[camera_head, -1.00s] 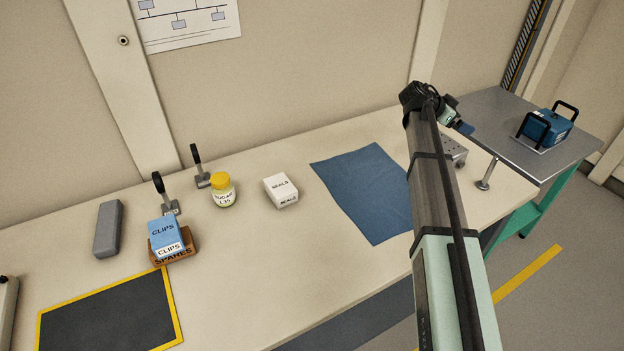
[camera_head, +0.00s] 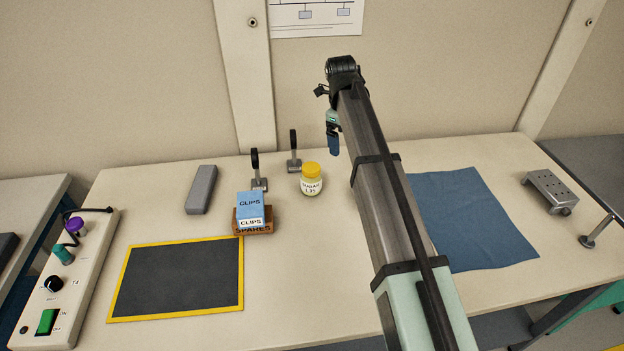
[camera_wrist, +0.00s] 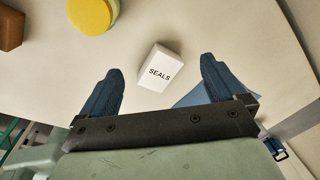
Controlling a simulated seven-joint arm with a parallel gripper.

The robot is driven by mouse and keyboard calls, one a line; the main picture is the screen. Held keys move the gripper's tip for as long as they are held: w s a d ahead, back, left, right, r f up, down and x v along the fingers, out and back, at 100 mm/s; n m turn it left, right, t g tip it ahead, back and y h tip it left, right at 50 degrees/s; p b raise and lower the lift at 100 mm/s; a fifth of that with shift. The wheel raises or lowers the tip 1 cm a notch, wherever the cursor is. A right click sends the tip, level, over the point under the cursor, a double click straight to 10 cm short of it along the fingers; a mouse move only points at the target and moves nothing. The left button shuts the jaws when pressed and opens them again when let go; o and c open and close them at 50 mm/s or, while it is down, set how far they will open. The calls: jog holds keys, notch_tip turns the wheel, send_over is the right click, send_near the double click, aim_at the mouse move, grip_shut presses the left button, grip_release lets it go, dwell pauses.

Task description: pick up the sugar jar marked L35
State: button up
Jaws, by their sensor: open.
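The sugar jar (camera_head: 311,181) stands upright on the bench, pale with a yellow lid and a label reading SUGAR L35. In the wrist view its yellow lid (camera_wrist: 92,14) shows at the top left, outside my fingers. My gripper (camera_wrist: 162,85) is open and empty, its two blue fingers spread. The white SEALS box (camera_wrist: 160,68) lies below and between the fingers in that view, apart from them. In the head view my gripper (camera_head: 334,146) hangs above the bench to the right of the jar. My arm hides the SEALS box there.
A blue CLIPS box (camera_head: 250,206) sits on a brown SPARES box (camera_head: 268,220) left of the jar. Two upright black-handled clamps (camera_head: 294,160) stand behind. A yellow-edged dark mat (camera_head: 180,280), grey block (camera_head: 202,189), control panel (camera_head: 70,270) and blue cloth (camera_head: 470,220) lie around.

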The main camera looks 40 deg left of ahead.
jog(key=g, duration=0.1)
send_over(313, 168)
jog(key=shift+y, duration=0.3)
notch_tip(313, 168, down, 8)
jog(key=shift+a+r, duration=0.1)
jog(key=shift+r, duration=0.05)
jog(key=shift+a+f, duration=0.15)
jog(key=shift+f, duration=1.2)
jog(key=shift+a+f, duration=0.15)
jog(key=shift+f, duration=1.15)
jog(key=c, duration=1.2)
jog(key=shift+c, duration=0.6)
jog(key=shift+r, duration=0.2)
